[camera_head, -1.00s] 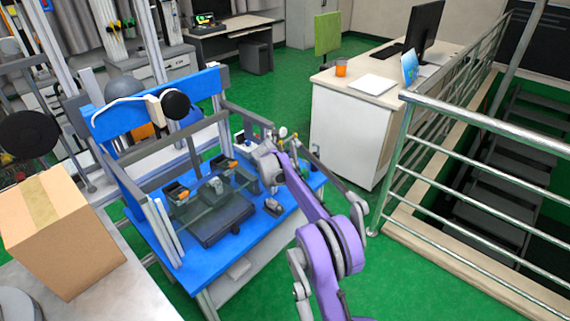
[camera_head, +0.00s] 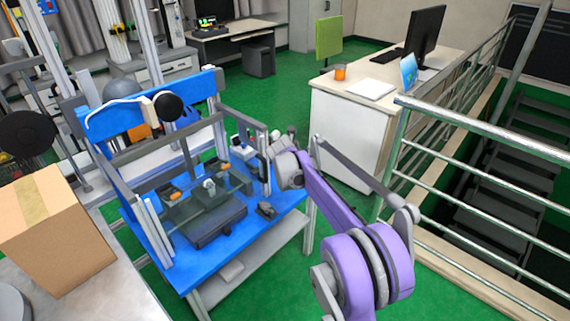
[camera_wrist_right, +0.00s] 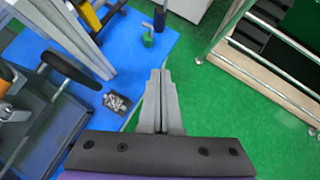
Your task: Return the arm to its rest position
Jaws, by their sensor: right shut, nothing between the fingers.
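My right arm (camera_head: 335,215) is purple and grey and reaches from the bottom of the head view up to the right side of the drop tower. Its gripper end is small and partly hidden behind the wrist (camera_head: 288,168) there. In the right wrist view my right gripper (camera_wrist_right: 162,78) is shut with its fingers together and empty. It is over the green floor beside the blue table's edge. The drop tower (camera_head: 192,190), with grey posts and a dark base plate, stands on the blue table (camera_head: 240,238). My left gripper is not in view.
A small grey part (camera_wrist_right: 117,102) lies on the blue table near its edge. A cardboard box (camera_head: 50,230) sits at the left. A metal railing (camera_head: 480,125) guards stairs at the right. A white desk (camera_head: 345,130) stands behind. Green floor lies between the table and railing.

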